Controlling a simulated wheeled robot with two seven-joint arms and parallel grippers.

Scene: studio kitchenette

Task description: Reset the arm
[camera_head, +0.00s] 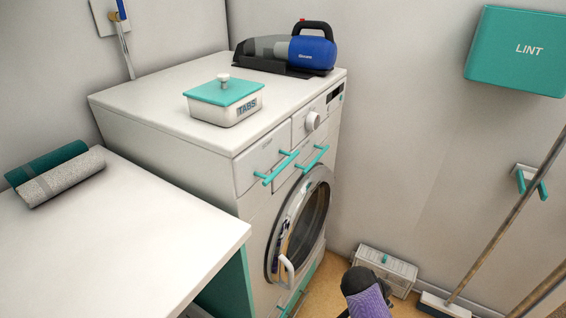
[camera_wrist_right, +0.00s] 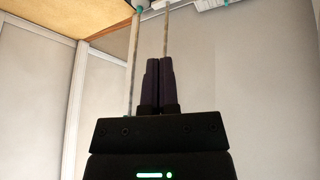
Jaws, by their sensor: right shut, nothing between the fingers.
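My right gripper (camera_wrist_right: 158,70) shows in the right wrist view with its two dark fingers together. The fingers are shut with nothing between them and touch nothing that I can see. A purple and black part of my own arm shows at the bottom edge of the head view. My left gripper is in neither view.
A washing machine (camera_head: 165,150) carries a TABS box (camera_head: 225,103) and a blue handheld vacuum (camera_head: 312,53). Its round door (camera_head: 302,225) looks shut. A white counter (camera_head: 120,235) holds rolled towels (camera_head: 62,178). A broom (camera_head: 505,220) and a vented box (camera_head: 385,268) stand by the wall.

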